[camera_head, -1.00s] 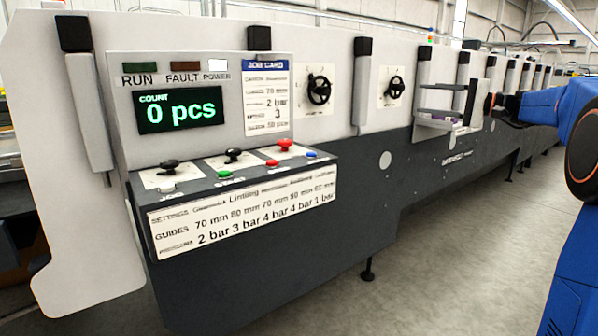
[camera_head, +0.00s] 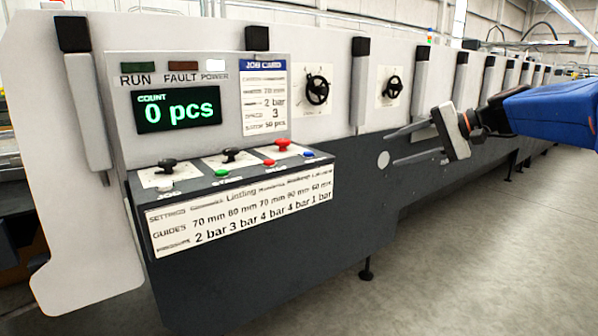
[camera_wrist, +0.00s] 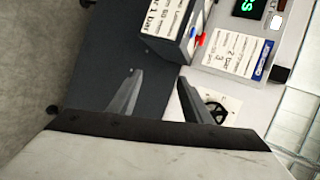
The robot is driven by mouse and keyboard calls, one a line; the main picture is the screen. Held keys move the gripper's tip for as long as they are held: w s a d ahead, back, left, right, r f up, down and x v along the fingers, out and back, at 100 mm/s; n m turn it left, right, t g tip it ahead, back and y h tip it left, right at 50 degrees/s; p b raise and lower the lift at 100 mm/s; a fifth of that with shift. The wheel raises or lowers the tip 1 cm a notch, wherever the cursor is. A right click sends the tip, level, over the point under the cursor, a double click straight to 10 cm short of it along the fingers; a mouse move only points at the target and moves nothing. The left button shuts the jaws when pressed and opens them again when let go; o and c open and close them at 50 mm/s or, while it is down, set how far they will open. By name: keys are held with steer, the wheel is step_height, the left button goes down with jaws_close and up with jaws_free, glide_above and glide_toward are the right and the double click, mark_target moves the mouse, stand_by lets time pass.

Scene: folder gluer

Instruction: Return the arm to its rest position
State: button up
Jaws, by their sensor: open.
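My gripper (camera_head: 402,146) is in front of the machine's dark lower side in the head view, to the right of the control panel. Its two fingers point left and stand apart, with nothing between them. My blue arm reaches in from the right edge. In the wrist view the open fingers (camera_wrist: 158,100) also show empty, with the machine's side and panel beyond them.
The folder gluer (camera_head: 340,200) runs from the left back to the right. Its control panel (camera_head: 230,190) carries knobs, buttons and a display (camera_head: 179,113) reading 0 pcs. Two black handwheels (camera_head: 317,90) are on its side. Grey floor (camera_head: 480,250) lies clear at right.

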steer(key=s+a+f+n+g+h, duration=0.1)
steer(key=s+f+h, duration=0.2)
steer(key=s+f, duration=0.55)
steer(key=s+a+f+n+g+h, duration=0.1)
steer(key=s+a+f+h, duration=0.15)
steer(key=s+f, duration=0.6)
steer(key=s+d+f+n+h, duration=0.1)
steer(key=s+d+f+h, duration=0.1)
steer(key=s+f, duration=0.3)
steer(key=s+d+f+n+h, duration=0.2)
steer(key=s+d+f+h, duration=0.1)
steer(key=s, duration=0.8)
step_height(320, 180, down, 3)
steer(key=shift+s+d+r+n+t, duration=0.2)
steer(key=shift+s+d+n+t, duration=0.15)
steer(key=shift+d, duration=0.55)
